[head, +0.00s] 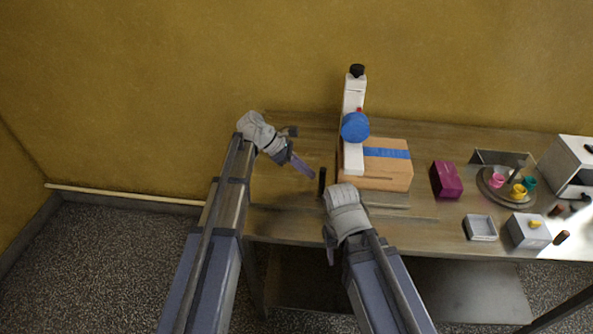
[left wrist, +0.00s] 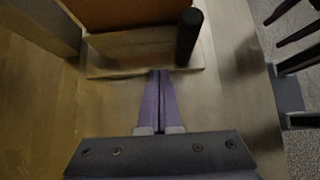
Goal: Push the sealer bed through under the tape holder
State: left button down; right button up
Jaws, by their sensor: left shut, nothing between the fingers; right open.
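The sealer bed (left wrist: 135,50) is a pale board in the left wrist view, with a dark upright post (left wrist: 188,37) at its right end. The post also shows in the head view (head: 321,182). A brown carton (head: 393,181) with a blue tape strip stands at the bed. The white tape holder (head: 353,95) with its blue roll (head: 355,127) rises at the carton's left part. My left gripper (head: 309,172) is shut and empty; its purple fingertips (left wrist: 162,73) are at the bed's near edge, contact unclear. My right gripper (head: 330,256) is open at the table's front edge, fingers barely visible.
Right of the carton are a magenta box (head: 446,180), a grey tray (head: 481,228), a round stand (head: 506,197) with coloured cups, a grey box (head: 528,231) and a white appliance (head: 570,167). The table's left end is clear. A wall stands behind.

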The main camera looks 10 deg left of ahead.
aim_at(329, 182)
pick_arm(q)
jog(key=shift+b+x, duration=0.45)
jog(key=shift+x, duration=0.65)
jog(key=shift+d+r+p, duration=0.15)
jog(key=shift+d+p, duration=0.1)
jog(key=shift+d, duration=0.25)
jog(key=shift+d+r+p, duration=0.15)
jog(key=shift+d+p, duration=0.05)
jog(key=shift+d, duration=1.05)
pick_arm(e)
jog(key=shift+f, duration=0.5)
pick_arm(q)
jog(key=d, duration=0.5)
jog(key=shift+a, duration=0.1)
pick_arm(e)
jog(key=shift+a, duration=0.15)
